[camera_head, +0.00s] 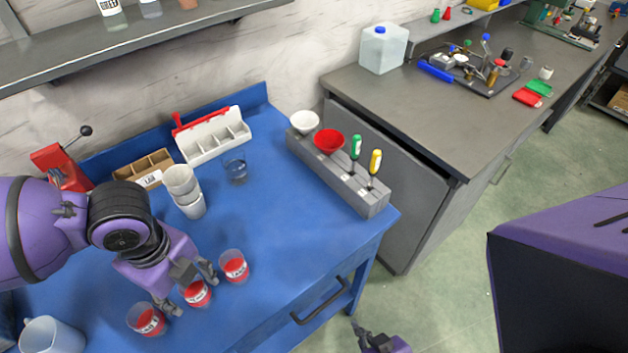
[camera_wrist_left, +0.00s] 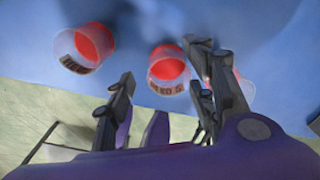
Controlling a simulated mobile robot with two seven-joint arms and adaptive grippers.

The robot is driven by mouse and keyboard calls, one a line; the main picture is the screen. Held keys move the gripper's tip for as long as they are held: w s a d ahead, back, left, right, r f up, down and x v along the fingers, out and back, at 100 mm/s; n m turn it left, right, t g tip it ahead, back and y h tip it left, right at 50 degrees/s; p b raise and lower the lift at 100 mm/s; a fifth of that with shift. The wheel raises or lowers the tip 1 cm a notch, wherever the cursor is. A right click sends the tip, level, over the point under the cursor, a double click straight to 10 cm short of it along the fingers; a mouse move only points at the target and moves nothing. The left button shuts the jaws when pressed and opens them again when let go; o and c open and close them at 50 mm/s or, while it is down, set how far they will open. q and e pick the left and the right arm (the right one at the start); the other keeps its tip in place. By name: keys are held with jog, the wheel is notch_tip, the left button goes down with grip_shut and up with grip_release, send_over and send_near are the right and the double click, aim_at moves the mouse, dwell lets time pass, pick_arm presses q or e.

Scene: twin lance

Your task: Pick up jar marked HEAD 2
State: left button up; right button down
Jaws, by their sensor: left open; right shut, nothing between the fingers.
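Three clear jars with red contents and labels stand in a row on the blue table: a left jar (camera_head: 146,320), a middle jar (camera_head: 197,293) and a right jar (camera_head: 234,267). The labels are too small and blurred to read surely, so I cannot tell which is HEAD 2. My left gripper (camera_head: 190,295) is open, its fingers on either side of the middle jar. In the left wrist view the middle jar (camera_wrist_left: 168,72) shows between the open fingers (camera_wrist_left: 160,62); contact is unclear. My right gripper (camera_head: 360,329) is shut and empty, low beyond the table's front edge.
Stacked white cups (camera_head: 183,188), a glass (camera_head: 236,170) and a white compartment box (camera_head: 212,138) stand behind. A grey rack (camera_head: 335,180) holds bowls and screwdrivers at right. A clear pitcher (camera_head: 50,337) is at front left. The table's centre right is clear.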

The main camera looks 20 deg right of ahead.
pick_arm(q)
jog(key=f, duration=0.4)
jog(key=shift+w+d+f, duration=0.1)
jog(key=shift+d+f, duration=0.1)
jog(key=shift+f, duration=0.15)
jog(key=c, duration=1)
